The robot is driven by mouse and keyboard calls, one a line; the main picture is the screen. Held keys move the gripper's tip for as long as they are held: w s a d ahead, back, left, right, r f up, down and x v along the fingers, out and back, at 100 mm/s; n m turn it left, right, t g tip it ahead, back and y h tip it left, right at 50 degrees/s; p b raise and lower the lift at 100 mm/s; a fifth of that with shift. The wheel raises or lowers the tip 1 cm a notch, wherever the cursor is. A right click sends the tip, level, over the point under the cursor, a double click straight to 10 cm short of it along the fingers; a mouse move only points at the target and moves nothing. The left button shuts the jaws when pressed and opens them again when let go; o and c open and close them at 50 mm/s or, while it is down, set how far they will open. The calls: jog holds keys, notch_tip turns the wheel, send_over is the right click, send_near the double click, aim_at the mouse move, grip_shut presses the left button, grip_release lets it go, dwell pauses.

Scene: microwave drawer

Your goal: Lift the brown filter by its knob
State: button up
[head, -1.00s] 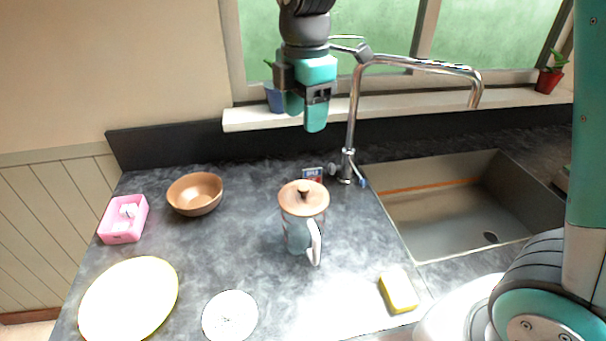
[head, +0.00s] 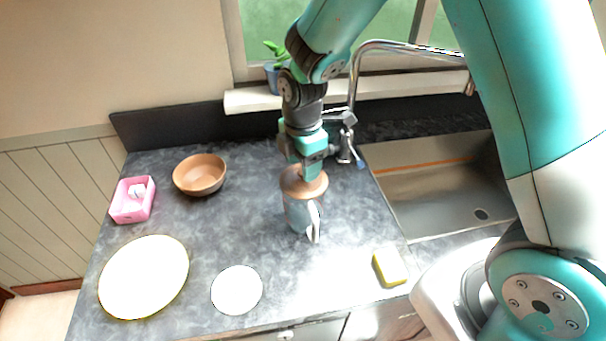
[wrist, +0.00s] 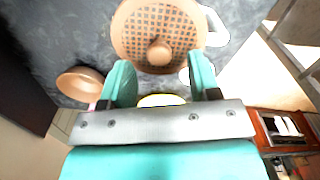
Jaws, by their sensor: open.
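The brown filter (head: 316,187) sits on top of a glass pitcher (head: 298,214) with a white handle, on the dark counter. My gripper (head: 305,172) is right above the filter in the head view and hides part of its top, including the knob. In the wrist view the filter (wrist: 150,28) shows as a round disc with a lattice pattern and a round knob (wrist: 159,52). My open gripper (wrist: 160,80) has one finger on each side, and the knob appears between and just beyond the fingertips. I see no contact with the knob.
A brown bowl (head: 200,174) and a pink box (head: 132,200) stand at the left. A large plate (head: 144,278) and a small white plate (head: 237,290) lie in front. A yellow sponge (head: 390,267) lies near the sink (head: 430,190). The faucet (head: 354,100) rises close behind my gripper.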

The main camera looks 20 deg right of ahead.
jog(key=shift+f+p, duration=0.3)
jog(key=shift+f, duration=1.05)
jog(key=c, duration=1)
